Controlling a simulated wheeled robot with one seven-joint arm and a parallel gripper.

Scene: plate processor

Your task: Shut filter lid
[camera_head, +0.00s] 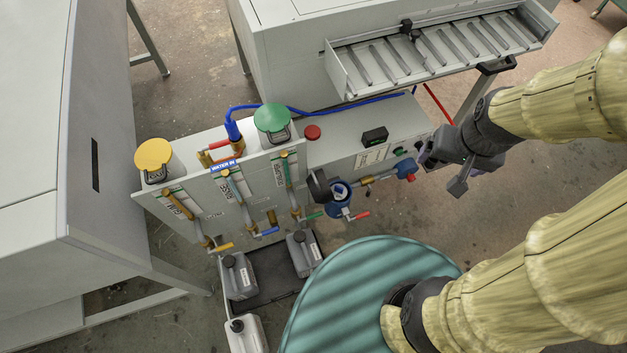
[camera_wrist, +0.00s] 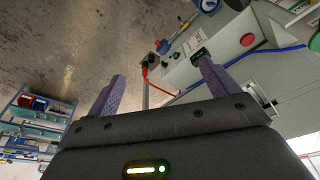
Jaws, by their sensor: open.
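The blue filter housing (camera_head: 341,194) sits at the front of the grey panel in the head view. Its round top is uncovered and something blue and white shows inside. A black part that looks like the filter lid (camera_head: 319,186) stands raised at the housing's left side, apparently open. My gripper (camera_head: 426,153) is right of the housing, near the right end of the grey unit and clear of the lid. In the wrist view my gripper (camera_wrist: 160,82) has its two purple fingers wide apart with nothing between them. The lid cannot be made out in the wrist view.
A red-handled valve (camera_head: 360,215) sits just below the housing. A blue and red fitting (camera_head: 405,170) lies between housing and gripper. A teal round surface (camera_head: 350,290) fills the front.

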